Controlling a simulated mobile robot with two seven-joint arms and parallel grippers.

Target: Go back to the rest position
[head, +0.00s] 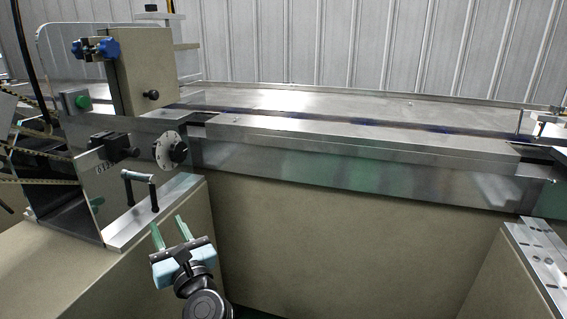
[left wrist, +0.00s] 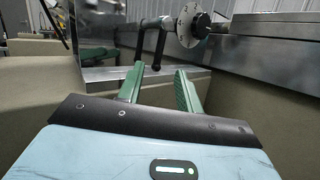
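My left gripper (head: 170,232) is at the lower left of the head view, with two green fingers spread apart and nothing between them. It is in front of the machine, below and to the right of a black handle (head: 139,188) on a metal plate. In the left wrist view the green fingers (left wrist: 158,88) are apart, and the black handle (left wrist: 153,42) stands beyond them. From these views I cannot tell whether the fingers touch it. My right gripper is not in view.
The wrapping machine has a dial (head: 170,150), a box with blue knobs (head: 140,72) and a green button (head: 82,101). A long metal conveyor (head: 350,150) runs to the right. A metal ledge (head: 540,262) stands at the right edge. Between the two beige cabinets there is open room.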

